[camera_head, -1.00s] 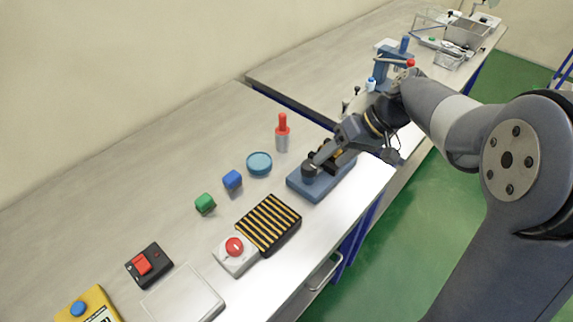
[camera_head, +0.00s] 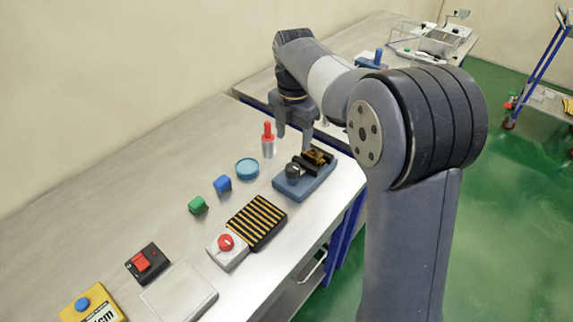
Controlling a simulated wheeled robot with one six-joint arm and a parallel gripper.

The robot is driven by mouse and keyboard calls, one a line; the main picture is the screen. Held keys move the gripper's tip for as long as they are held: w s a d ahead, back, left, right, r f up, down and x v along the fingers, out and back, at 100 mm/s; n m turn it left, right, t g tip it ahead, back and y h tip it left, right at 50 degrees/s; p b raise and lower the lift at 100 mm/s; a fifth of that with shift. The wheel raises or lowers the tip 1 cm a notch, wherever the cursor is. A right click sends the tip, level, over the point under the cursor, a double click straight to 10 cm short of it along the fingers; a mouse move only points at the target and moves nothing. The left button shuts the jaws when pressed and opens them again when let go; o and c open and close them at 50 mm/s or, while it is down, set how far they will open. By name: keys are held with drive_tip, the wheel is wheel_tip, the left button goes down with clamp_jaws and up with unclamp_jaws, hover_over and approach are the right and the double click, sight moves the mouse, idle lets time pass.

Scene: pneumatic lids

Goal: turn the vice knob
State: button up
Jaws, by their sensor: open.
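The vice (camera_head: 312,184) has a blue-grey base and stands near the table's right end. Its dark round knob (camera_head: 292,170) sits on the left part of the base, beside black and brass-coloured jaws (camera_head: 318,157). My gripper (camera_head: 294,138) hangs pointing down above and behind the vice, apart from the knob. Its two fingers are spread with nothing seen between them. The knob is in plain view.
A red-topped cylinder (camera_head: 268,141) stands left of my gripper. The table's back left is clear.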

sight(292, 167)
wheel_tip(292, 167, down, 10)
drive_tip(key=shift+p, duration=0.3)
drive_tip(key=shift+c, duration=0.5)
drive_tip(key=c, duration=0.9)
